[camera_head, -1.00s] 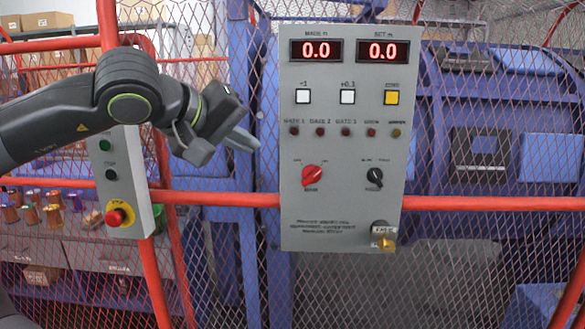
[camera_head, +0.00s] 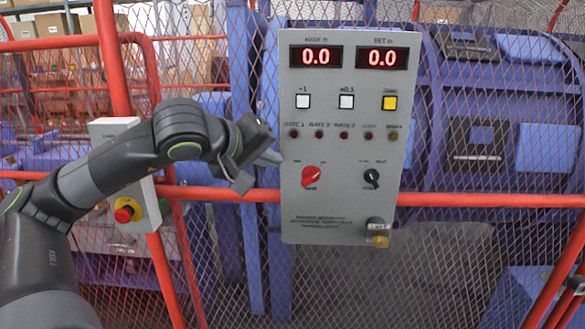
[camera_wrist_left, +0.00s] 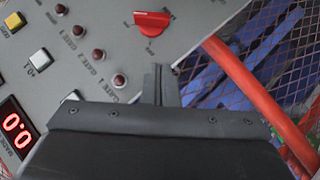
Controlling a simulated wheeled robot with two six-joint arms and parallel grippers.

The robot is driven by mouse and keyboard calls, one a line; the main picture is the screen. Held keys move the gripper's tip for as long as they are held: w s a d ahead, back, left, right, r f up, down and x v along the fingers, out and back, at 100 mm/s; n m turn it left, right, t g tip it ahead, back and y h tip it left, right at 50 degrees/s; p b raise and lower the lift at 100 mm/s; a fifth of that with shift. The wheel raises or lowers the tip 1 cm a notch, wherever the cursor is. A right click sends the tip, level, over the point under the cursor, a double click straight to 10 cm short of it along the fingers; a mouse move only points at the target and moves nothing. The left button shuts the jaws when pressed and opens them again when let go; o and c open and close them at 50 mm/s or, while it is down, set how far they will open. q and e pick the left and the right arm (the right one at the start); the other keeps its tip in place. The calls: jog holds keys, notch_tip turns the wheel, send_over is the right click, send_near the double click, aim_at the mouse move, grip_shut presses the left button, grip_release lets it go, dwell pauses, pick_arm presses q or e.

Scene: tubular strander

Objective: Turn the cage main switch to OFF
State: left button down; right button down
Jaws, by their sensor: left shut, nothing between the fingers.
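The grey control panel (camera_head: 340,215) hangs on the red rail in front of the mesh. Its red rotary switch (camera_head: 311,176), which I take as the cage main switch, sits at lower left, its grip slanting up to the right. The small labels around it are too blurred to read. My left gripper (camera_head: 272,158) is shut and empty, just left of the panel's edge, to the left of the red switch and slightly above it. In the left wrist view, the shut fingertips (camera_wrist_left: 163,80) are apart from the red switch (camera_wrist_left: 151,22).
A black selector (camera_head: 372,178) is right of the red switch, with a brass-coloured key knob (camera_head: 380,240) below. Indicator lamps and square buttons (camera_head: 346,102) lie above. A box with a red emergency stop (camera_head: 126,210) is partly behind my left arm. Red rail (camera_head: 480,200) crosses behind the panel.

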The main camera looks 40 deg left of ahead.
aim_at(303, 178)
pick_arm(q)
jog(key=shift+p+x, duration=0.5)
jog(key=shift+x, duration=0.8)
jog(key=shift+w+d+f+p, duration=0.3)
jog(key=shift+w+d+f, duration=0.1)
jog(key=shift+d+f, duration=0.25)
jog(key=shift+w+d+f+p, duration=0.3)
jog(key=shift+w+d+f, duration=0.1)
jog(key=shift+d+f, duration=0.3)
jog(key=shift+a+f, duration=0.1)
